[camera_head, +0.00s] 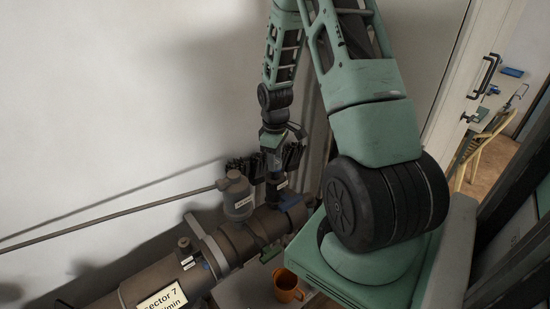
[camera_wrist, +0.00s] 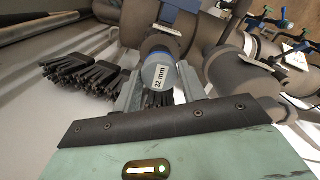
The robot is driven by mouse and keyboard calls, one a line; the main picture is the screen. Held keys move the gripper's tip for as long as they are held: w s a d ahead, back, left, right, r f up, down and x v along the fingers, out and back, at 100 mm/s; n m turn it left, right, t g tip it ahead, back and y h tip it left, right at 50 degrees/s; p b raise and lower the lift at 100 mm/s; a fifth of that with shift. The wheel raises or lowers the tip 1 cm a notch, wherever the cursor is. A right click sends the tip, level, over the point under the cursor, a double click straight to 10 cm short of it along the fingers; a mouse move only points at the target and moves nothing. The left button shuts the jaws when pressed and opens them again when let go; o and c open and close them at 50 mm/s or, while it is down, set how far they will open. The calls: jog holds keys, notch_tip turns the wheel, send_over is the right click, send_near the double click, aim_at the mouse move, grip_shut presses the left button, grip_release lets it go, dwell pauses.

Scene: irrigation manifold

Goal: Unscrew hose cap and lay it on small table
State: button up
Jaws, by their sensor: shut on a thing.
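My gripper (camera_wrist: 160,84) is shut on a round blue-grey cap (camera_wrist: 152,68) with a white "32 mm" label, one finger on each side. The cap sits on a dark stub of the brown pipe; I cannot tell whether it is still threaded on. In the head view my gripper (camera_head: 274,158) points down above the manifold (camera_head: 232,240), and the cap is largely hidden. A pale flat surface (camera_head: 238,293) with an orange mug (camera_head: 287,284) lies below the pipe; it may be the small table.
Black brushes (camera_wrist: 85,77) are beside the gripper; they also show against the wall in the head view (camera_head: 243,168). A grey labelled fitting (camera_head: 238,197) rises left of the gripper. Blue-handled valves (camera_wrist: 283,22) are at the right in the wrist view. A thin rod (camera_head: 110,206) runs along the wall.

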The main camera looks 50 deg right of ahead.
jog(key=c, duration=0.3)
jog(key=shift+r+n+p, duration=0.1)
jog(key=shift+n+p, duration=0.5)
jog(key=shift+n, duration=1.7)
jog(key=shift+p, duration=0.35)
jog(key=n+p, duration=0.2)
jog(key=n, duration=0.1)
jog(key=shift+n, duration=0.8)
